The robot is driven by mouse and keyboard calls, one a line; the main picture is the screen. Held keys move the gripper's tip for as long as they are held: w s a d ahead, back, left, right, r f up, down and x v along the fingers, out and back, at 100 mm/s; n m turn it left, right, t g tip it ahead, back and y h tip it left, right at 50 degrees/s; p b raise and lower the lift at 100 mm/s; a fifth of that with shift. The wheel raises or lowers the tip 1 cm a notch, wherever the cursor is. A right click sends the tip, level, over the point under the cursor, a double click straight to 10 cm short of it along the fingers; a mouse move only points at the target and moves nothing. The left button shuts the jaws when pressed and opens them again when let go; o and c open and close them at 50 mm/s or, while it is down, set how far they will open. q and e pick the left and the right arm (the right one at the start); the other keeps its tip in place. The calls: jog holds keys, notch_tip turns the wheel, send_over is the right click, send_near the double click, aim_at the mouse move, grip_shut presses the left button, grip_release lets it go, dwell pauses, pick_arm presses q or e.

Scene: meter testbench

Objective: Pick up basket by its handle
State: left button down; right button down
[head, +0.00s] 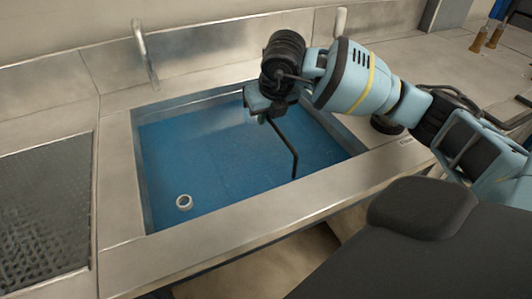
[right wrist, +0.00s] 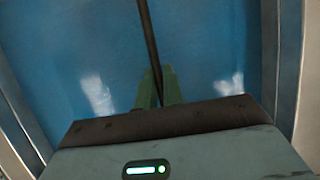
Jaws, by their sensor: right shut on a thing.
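My right gripper (head: 268,118) is over the back right part of a blue-bottomed sink. It is shut on a thin dark rod (head: 286,146), which hangs down from it with a bend near its lower end. The right wrist view shows the greenish fingers (right wrist: 158,90) closed around the rod (right wrist: 148,35). The rod looks like a handle, but I cannot make out a basket body on it in either view. My left gripper is not in view.
The sink (head: 140,195) has a metal rim and a pale ring (head: 184,202) on its blue bottom. A faucet (head: 146,55) stands behind it. A perforated metal panel (head: 45,215) lies at the left. Small amber bottles (head: 480,38) stand at the far right.

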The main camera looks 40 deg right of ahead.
jog(key=shift+r, duration=0.15)
notch_tip(320, 180, up, 18)
jog(key=p, duration=0.1)
dwell(0.6)
